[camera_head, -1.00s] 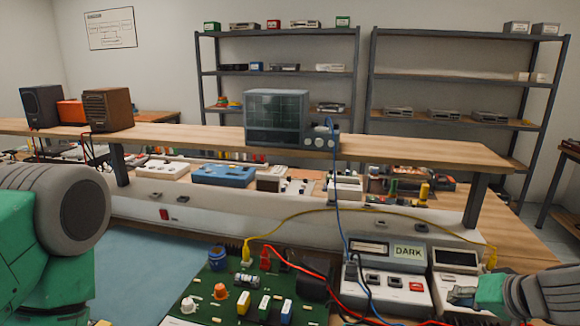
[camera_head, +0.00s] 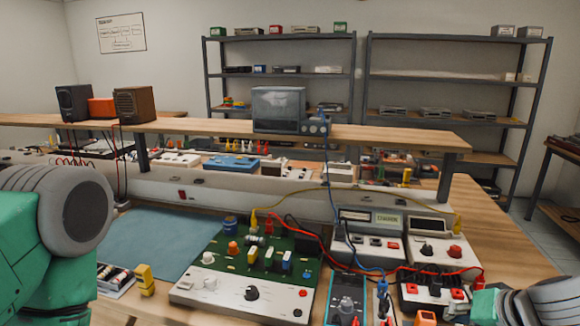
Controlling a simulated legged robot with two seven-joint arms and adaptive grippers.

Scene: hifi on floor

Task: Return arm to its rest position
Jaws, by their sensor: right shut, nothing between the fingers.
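My right arm comes in at the lower right corner, with a grey wrist and a green part. Its right gripper (camera_head: 459,307) is shut and empty, small in the picture, over the front right of the bench beside the instrument with red and black knobs. How far it is above the bench I cannot tell. My left arm fills the lower left as a green link and a large grey joint; its gripper is out of the picture.
A green circuit board unit (camera_head: 262,262) with a dial stands mid-bench. Grey meters (camera_head: 378,222) with red, yellow and blue leads stand right of it. A blue multimeter (camera_head: 346,297) is in front. A wooden shelf (camera_head: 220,128) spans the bench. The blue mat (camera_head: 160,240) is mostly clear.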

